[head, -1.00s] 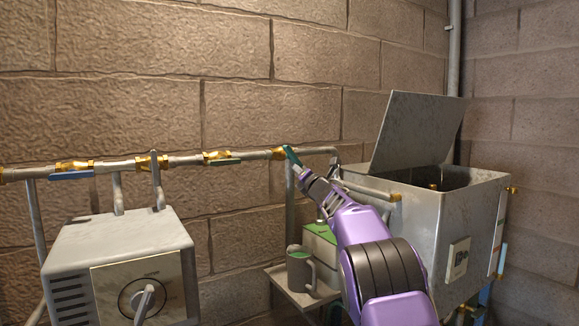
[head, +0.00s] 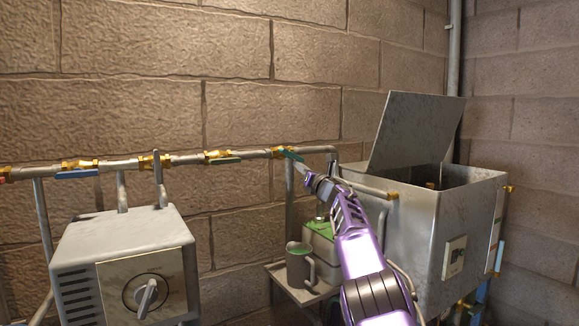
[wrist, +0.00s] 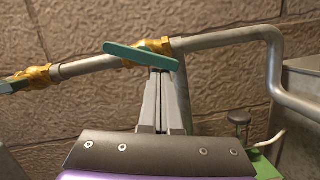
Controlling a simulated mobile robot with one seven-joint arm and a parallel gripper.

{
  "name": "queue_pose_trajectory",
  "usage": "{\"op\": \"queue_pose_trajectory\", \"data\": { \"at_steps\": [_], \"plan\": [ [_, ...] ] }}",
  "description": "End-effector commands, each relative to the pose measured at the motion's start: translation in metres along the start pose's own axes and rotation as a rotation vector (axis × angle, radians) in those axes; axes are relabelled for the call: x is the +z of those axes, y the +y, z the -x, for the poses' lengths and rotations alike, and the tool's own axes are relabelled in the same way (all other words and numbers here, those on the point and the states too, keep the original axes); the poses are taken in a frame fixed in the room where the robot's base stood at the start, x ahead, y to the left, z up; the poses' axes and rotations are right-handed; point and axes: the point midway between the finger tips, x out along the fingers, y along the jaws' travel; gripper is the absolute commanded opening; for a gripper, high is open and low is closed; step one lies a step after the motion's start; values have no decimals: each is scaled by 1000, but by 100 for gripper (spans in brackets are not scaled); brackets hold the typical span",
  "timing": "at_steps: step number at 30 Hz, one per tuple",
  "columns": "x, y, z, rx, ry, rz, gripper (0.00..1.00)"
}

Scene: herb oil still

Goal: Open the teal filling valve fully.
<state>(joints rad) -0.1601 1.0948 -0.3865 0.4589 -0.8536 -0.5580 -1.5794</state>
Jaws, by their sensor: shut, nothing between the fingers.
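The teal valve handle (head: 291,155) sits on a brass valve body (head: 277,152) at the right part of the wall pipe. In the wrist view the teal handle (wrist: 140,56) is a flat bar lying across the brass body (wrist: 152,45), at a slant to the pipe rather than in line with it. My gripper (head: 304,172) is just below and right of the handle. In the wrist view its fingers (wrist: 160,74) are shut with nothing between them. Their tips are at the handle's lower right part; whether they touch it I cannot tell.
Other valves with green (head: 224,161) and blue (head: 77,174) handles sit left on the same pipe (head: 190,159). A steel tank (head: 420,235) with a raised lid (head: 413,132) stands right. A mug (head: 298,265) stands on a small shelf below. A grey box (head: 125,262) with a knob stands left.

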Motion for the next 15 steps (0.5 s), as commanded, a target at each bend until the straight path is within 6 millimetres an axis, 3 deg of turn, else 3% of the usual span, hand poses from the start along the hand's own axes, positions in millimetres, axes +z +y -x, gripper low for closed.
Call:
{"op": "queue_pose_trajectory", "data": {
  "at_steps": [15],
  "plan": [
    [3,2,-1,45,1,184,0]
  ]
}}
